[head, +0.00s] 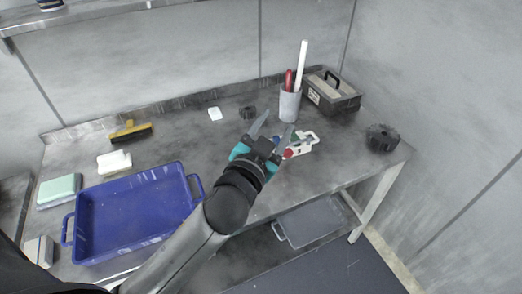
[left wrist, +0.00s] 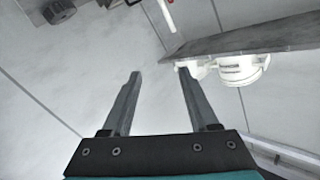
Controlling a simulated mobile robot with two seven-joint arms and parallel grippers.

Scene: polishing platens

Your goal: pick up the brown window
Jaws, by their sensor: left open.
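My left gripper (head: 275,126) is open above the back middle of the grey workbench, with nothing seen between its fingers. In the left wrist view its two fingers (left wrist: 159,73) stand apart with a pale grey surface behind them. I cannot make out a brown window in either view. A small white piece (head: 303,143) with green, blue and red spots lies just right of the gripper, partly hidden by it. My right gripper is not in view.
A blue tray (head: 192,206) stands front left. A grey cup (head: 289,104) with red and white sticks, a toolbox (head: 338,98) and a dark ribbed knob (head: 383,138) are at the right. A yellow-and-black brush (head: 131,131) lies back left. The bench between brush and gripper is mostly clear.

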